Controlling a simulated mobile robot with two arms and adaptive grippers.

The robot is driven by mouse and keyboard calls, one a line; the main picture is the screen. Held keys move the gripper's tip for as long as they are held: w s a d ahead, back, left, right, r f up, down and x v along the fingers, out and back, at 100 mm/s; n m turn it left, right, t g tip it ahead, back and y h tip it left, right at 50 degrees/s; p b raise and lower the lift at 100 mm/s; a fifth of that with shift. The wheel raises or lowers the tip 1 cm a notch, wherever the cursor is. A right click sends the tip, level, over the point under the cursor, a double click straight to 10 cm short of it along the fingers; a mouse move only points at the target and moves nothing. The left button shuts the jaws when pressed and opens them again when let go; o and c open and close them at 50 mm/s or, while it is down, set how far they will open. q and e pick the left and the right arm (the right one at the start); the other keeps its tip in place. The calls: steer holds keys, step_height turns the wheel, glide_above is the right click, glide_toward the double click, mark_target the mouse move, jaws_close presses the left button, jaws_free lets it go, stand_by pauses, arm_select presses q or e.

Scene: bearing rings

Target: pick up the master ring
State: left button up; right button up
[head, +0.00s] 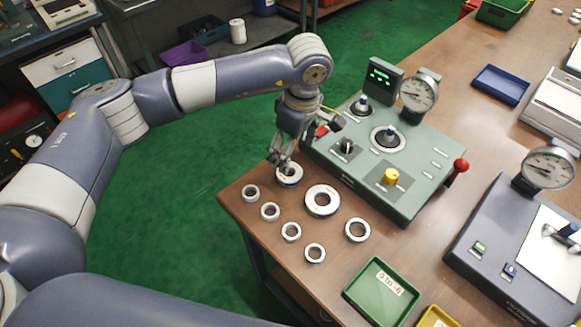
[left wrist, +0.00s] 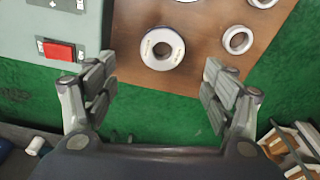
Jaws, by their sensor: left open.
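A thick pale ring with a dark outer edge and small marks on its face (head: 289,180) lies flat near the table's corner, beside the green-grey gauge unit. It also shows in the left wrist view (left wrist: 174,59), ahead of the fingers. The marks are too small to read, so I cannot confirm it is the master ring. My left gripper (head: 282,163) is just above this ring and partly hides it. In the left wrist view its fingers (left wrist: 159,92) are wide apart with nothing between them. A larger marked ring (head: 311,201) lies to the right. My right gripper is not in view.
The gauge unit (head: 420,172) stands close by the gripper. A green tray (head: 364,293) is at the front. The table edge is close on the left.

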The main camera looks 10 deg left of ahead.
mark_target(289, 176)
arm_select(q)
steer(key=shift+a+f, duration=0.1)
steer(key=shift+f, duration=1.2)
steer(key=f+p, duration=0.1)
steer(key=f, duration=0.1)
steer(key=f+p, duration=0.1)
steer(key=f, duration=0.1)
steer(key=shift+s+a+f, duration=0.15)
steer(key=shift+a, duration=0.05)
steer(key=shift+f, duration=0.35)
steer(key=shift+c, duration=0.8)
steer(key=c, duration=1.3)
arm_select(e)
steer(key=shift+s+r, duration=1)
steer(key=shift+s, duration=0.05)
